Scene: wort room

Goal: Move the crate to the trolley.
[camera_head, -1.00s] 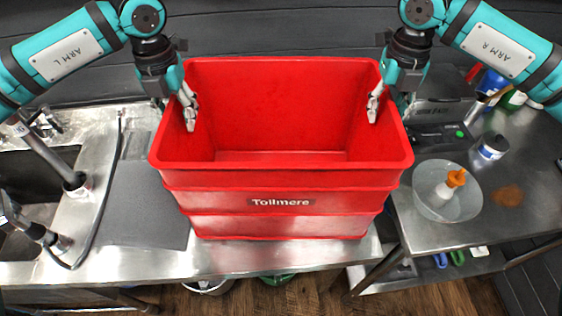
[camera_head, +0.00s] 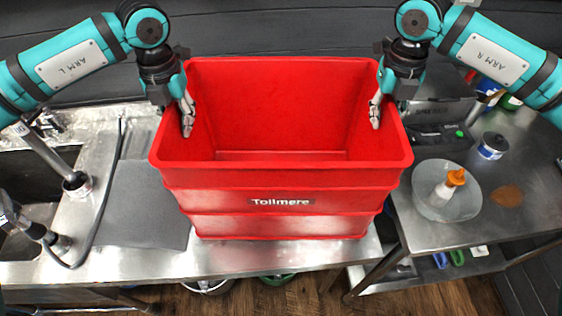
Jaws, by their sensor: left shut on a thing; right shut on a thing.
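The red crate (camera_head: 281,180), marked "Tollmere", is upright and looks empty. It is in the middle of the head view, over the steel counter (camera_head: 230,262); I cannot tell whether its base touches the counter. My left gripper (camera_head: 187,118) is shut on the crate's left wall, with a finger showing inside the rim. My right gripper (camera_head: 376,112) is shut on the right wall in the same way. The outer fingers are hidden behind the walls. No trolley that I can make out for certain is in view.
A dark grey mat (camera_head: 140,205) lies left of the crate, beside the sink (camera_head: 38,190) and its taps. A steel table (camera_head: 445,233) at the right holds a clear bowl (camera_head: 440,203), a small jar (camera_head: 493,146) and bottles. Dark panelling stands behind.

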